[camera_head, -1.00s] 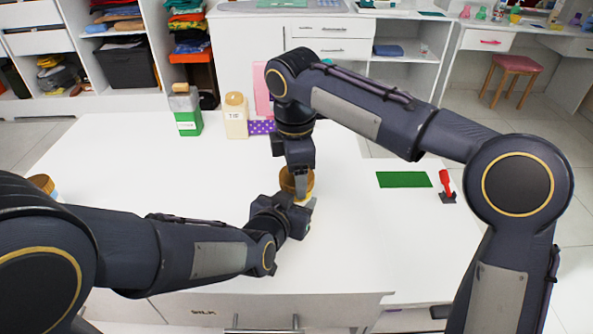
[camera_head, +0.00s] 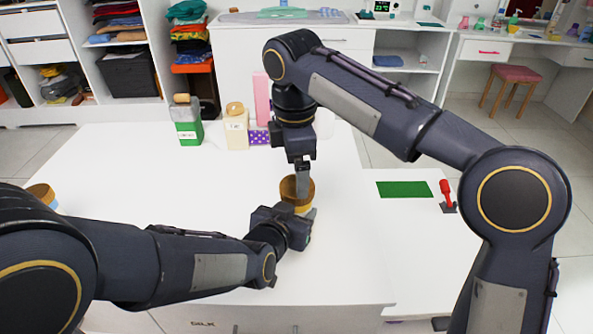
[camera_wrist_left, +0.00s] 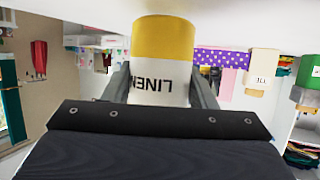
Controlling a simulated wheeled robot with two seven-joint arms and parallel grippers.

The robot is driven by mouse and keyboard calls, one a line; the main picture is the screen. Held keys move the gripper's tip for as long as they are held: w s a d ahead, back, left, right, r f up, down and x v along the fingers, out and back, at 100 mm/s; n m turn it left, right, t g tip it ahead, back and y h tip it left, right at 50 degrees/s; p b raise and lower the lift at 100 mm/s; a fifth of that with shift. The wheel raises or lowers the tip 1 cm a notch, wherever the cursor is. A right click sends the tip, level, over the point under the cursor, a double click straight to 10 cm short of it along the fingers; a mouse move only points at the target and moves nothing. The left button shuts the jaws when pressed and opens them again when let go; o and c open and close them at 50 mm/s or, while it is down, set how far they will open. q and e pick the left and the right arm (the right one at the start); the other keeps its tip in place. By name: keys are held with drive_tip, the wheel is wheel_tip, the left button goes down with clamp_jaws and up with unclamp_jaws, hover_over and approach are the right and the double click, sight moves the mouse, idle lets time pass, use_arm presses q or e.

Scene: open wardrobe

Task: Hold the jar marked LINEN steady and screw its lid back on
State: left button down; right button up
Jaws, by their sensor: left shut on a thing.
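The jar marked LINEN (camera_wrist_left: 158,88) shows upside down in the left wrist view, with a white label and a yellow band. In the head view only its brown lid (camera_head: 291,190) shows well, resting on top of the jar; whether its thread is engaged cannot be seen. My left gripper (camera_head: 303,226) is shut on the jar's body from the side, with a finger on either side in the left wrist view. My right gripper (camera_head: 302,183) points down from above at the lid. Its fingers are seen edge-on, so their opening and any contact with the lid are unclear.
A green bottle (camera_head: 188,124), a cream jar (camera_head: 236,130) and a purple dotted box (camera_head: 258,137) stand at the table's back. A brown-topped container (camera_head: 42,192) is partly hidden at left. The white table's middle-left is clear.

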drive_tip(key=shift+c, duration=0.5)
drive_tip(key=r+n, duration=0.1)
drive_tip(key=n, duration=0.2)
drive_tip(key=shift+a+r, duration=0.1)
drive_tip(key=shift+r, duration=0.3)
drive_tip(key=r+n, duration=0.1)
drive_tip(key=n, duration=0.2)
drive_tip(key=shift+r+n, duration=0.35)
drive_tip(key=shift+n, duration=0.05)
drive_tip(key=shift+w+f, duration=0.15)
drive_tip(key=shift+f, duration=3.85)
drive_tip(key=c, duration=1)
drive_tip(key=m, duration=0.6)
drive_tip(key=shift+m, duration=0.4)
